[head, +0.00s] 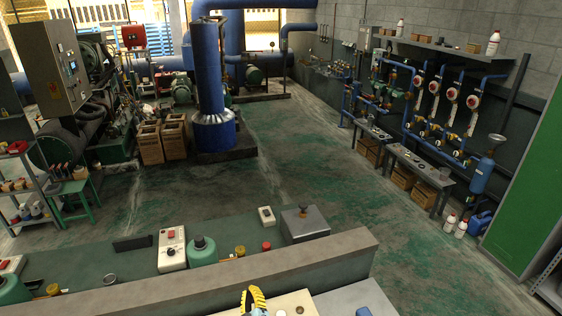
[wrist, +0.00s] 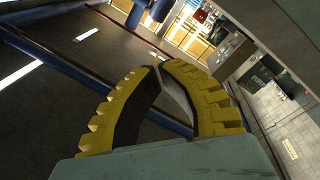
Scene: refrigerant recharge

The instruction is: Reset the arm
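My gripper (wrist: 157,68) shows in the wrist view as two curved yellow ribbed fingers with dark inner faces. Their tips meet, and I see nothing held between them. In the head view, part of my gripper (head: 253,297) shows as a small yellow shape at the bottom edge, just in front of the grey ledge (head: 200,277). The rest of my arm is mostly out of the picture.
Beyond the ledge is a green bench top (head: 130,280) with switch boxes and a grey box (head: 305,223). Blue pipes with gauges (head: 435,115) line the right wall. The stained green floor (head: 300,150) between is mostly clear. A green cabinet (head: 530,190) stands at right.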

